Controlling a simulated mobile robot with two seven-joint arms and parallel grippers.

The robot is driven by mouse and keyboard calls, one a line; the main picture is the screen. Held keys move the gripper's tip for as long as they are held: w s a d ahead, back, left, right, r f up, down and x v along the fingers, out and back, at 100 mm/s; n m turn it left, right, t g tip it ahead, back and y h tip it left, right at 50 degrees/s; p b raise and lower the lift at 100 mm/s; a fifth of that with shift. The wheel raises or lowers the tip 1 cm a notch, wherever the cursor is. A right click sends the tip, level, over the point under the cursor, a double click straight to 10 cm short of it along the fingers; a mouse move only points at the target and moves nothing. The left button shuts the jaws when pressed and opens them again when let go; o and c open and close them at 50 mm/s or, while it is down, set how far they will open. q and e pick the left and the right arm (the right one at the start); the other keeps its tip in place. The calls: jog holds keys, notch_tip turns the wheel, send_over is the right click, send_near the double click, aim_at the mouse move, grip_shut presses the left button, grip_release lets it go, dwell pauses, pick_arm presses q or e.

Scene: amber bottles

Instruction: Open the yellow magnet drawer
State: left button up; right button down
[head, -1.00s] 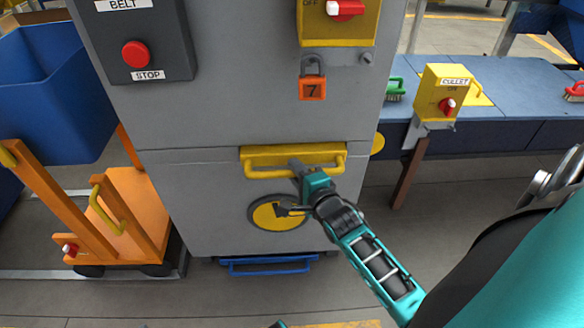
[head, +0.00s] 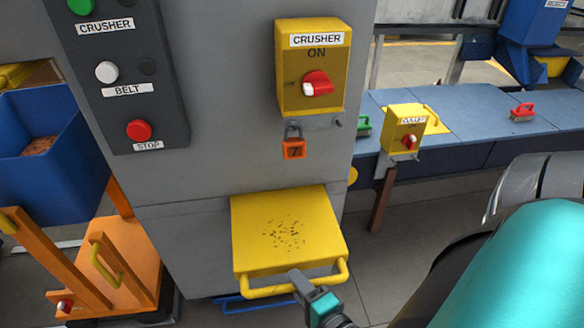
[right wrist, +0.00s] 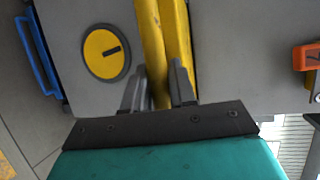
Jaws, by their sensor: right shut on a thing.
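The yellow magnet drawer (head: 285,228) is pulled out of the grey cabinet front, with dark specks scattered on its top face. Its yellow bar handle (head: 262,291) runs along the front edge. My right gripper (head: 297,279) is shut on the handle near its right part. In the right wrist view the handle (right wrist: 152,45) passes between the two grey fingers of the right gripper (right wrist: 158,85). My left gripper is not in view.
A blue handle (head: 240,304) shows low under the drawer. An orange cart (head: 125,270) stands at the left. Above are the crusher switch box (head: 313,65) and an orange padlock (head: 293,149). A blue bench (head: 470,115) is at the right.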

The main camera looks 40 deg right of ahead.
pick_arm(q)
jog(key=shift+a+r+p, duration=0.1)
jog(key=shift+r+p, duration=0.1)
jog(key=shift+p, duration=0.2)
pick_arm(e)
jog(key=shift+s+a, duration=0.45)
jog(key=shift+s, duration=0.3)
jog(key=shift+s+a, duration=0.4)
jog(key=shift+s, duration=0.35)
jog(key=shift+s+a, duration=0.45)
jog(key=shift+s, duration=0.3)
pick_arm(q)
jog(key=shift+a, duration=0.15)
pick_arm(e)
jog(key=c, duration=1)
grip_release()
pick_arm(q)
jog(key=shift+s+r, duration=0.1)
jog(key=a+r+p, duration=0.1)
jog(key=p, duration=0.2)
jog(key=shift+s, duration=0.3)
pick_arm(e)
jog(key=v, duration=1.3)
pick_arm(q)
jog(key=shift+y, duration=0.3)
pick_arm(e)
jog(key=shift+w, duration=0.15)
